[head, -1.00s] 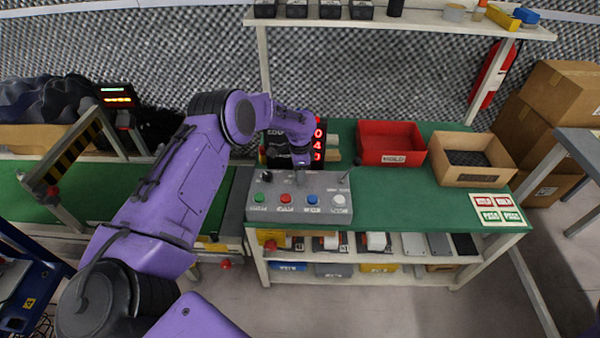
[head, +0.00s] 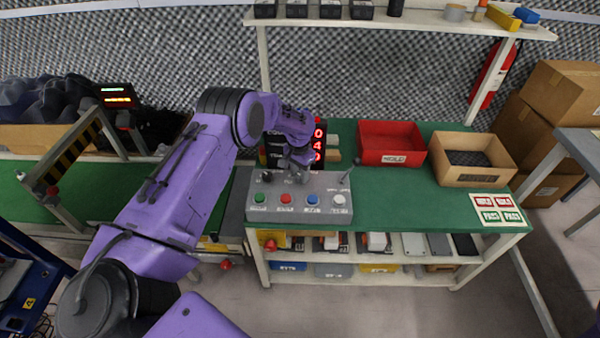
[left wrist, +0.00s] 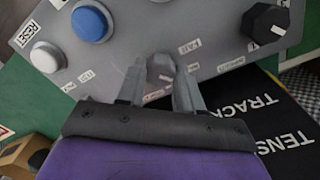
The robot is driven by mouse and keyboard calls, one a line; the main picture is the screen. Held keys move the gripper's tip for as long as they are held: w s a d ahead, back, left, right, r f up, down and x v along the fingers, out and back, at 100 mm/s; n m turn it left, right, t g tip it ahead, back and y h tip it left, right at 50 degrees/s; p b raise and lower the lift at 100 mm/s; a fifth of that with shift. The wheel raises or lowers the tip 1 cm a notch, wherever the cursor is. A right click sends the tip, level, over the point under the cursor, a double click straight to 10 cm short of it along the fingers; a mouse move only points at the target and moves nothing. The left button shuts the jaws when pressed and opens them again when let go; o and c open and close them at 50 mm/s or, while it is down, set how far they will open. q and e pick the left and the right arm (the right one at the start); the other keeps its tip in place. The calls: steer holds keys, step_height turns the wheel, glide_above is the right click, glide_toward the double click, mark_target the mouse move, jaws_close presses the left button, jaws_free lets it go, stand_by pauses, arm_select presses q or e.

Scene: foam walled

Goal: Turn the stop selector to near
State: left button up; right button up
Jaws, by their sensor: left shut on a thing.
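The grey control box (head: 325,207) stands on the green bench with a row of coloured buttons along its front. In the left wrist view my left gripper (left wrist: 160,83) is shut on a small grey knob (left wrist: 160,66), taken as the stop selector, in the middle of the panel. Small white labels surround it, too blurred to read surely. The fingers hide the knob's sides, and its pointing direction is unclear. In the head view my left gripper (head: 297,172) reaches down onto the box's rear part and covers this knob. My right gripper is not in view.
A black knob (left wrist: 268,27) with a white mark sits beside the held one. A blue button (left wrist: 92,21) and a white button (left wrist: 46,57) are near. A thin lever (head: 348,172) rises at the box's right rear. A red bin (head: 390,157) and cardboard tray (head: 495,176) stand right.

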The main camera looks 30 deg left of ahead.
mark_target(299, 175)
arm_select(q)
steer(key=shift+n, duration=0.4)
steer(key=o, duration=1)
steer(key=shift+o, duration=0.2)
step_height(299, 175, up, 11)
steer(key=b, duration=0.1)
steer(key=shift+f, duration=0.2)
steer(key=shift+a, duration=0.1)
